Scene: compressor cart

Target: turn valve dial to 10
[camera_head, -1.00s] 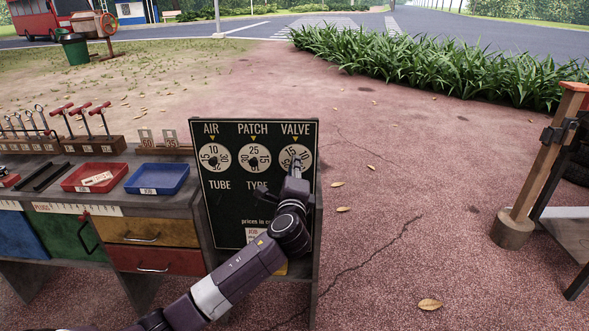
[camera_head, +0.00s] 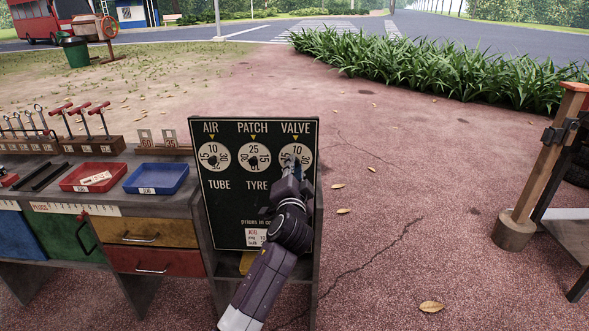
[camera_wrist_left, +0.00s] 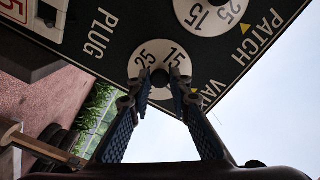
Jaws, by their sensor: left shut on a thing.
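The black price board (camera_head: 230,222) carries three white dials under the words AIR, PATCH and VALVE. The valve dial (camera_head: 297,147) is the right one, and a 10 shows at its top, under the small yellow triangle. My left gripper (camera_head: 295,167) reaches up from below and is shut on the dial's centre knob; it covers the lower part of the dial. In the left wrist view, its two fingers (camera_wrist_left: 160,82) close on the knob of the valve dial (camera_wrist_left: 147,58), where 25 and 15 show. My right gripper is not in view.
The air dial (camera_head: 213,158) and the patch dial (camera_head: 253,157) sit close by on the left. A workbench with a red tray (camera_head: 72,187) and a blue tray (camera_head: 134,190) stands left of the board.

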